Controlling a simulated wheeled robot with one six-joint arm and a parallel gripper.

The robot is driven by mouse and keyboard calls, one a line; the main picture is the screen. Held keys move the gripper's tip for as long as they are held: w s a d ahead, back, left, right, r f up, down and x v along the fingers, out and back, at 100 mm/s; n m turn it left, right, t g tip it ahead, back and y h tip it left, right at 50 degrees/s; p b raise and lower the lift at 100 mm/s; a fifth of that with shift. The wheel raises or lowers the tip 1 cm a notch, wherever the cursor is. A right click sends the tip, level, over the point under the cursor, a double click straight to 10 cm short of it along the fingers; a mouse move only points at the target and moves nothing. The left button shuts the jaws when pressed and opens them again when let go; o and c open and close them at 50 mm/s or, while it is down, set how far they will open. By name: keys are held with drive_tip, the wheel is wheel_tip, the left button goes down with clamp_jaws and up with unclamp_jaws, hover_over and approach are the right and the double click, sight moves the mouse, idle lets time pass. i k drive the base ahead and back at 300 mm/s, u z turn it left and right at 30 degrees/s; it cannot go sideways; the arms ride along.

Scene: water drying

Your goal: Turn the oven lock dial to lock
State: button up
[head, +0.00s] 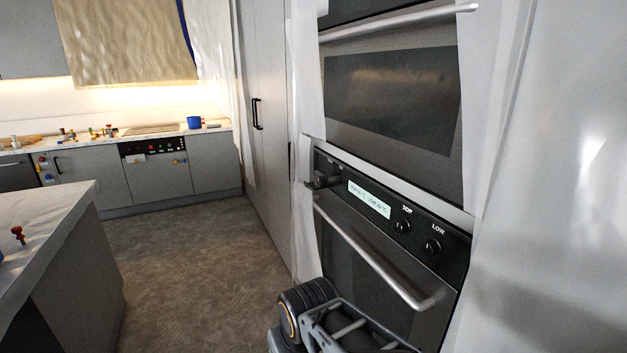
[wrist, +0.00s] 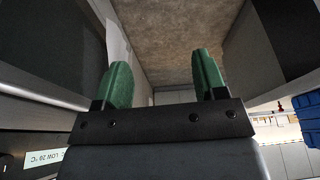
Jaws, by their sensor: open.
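The oven's black control panel (head: 385,200) is at the right in the head view. It carries a lit display (head: 369,198), a round TOP knob (head: 402,227) and a round LOW knob (head: 433,246). A dark, blocky piece (head: 323,178) stands out at the panel's left end; I cannot tell whether it is the lock dial. My gripper (wrist: 161,68) shows in the wrist view with two green fingers apart and nothing between them. The display also shows upside down at the lower left there (wrist: 45,159). I cannot make out the green fingers in the head view.
A bar handle (head: 375,255) crosses the lower oven door below the panel. An upper oven door (head: 395,95) is above it. Tall cabinets (head: 265,130) stand to the left. A counter (head: 45,225) is at the lower left, with open floor (head: 195,260) between.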

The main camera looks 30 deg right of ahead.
sight(323, 182)
drive_tip(key=u, duration=0.55)
drive_tip(key=i, duration=0.95)
drive_tip(key=z, duration=0.55)
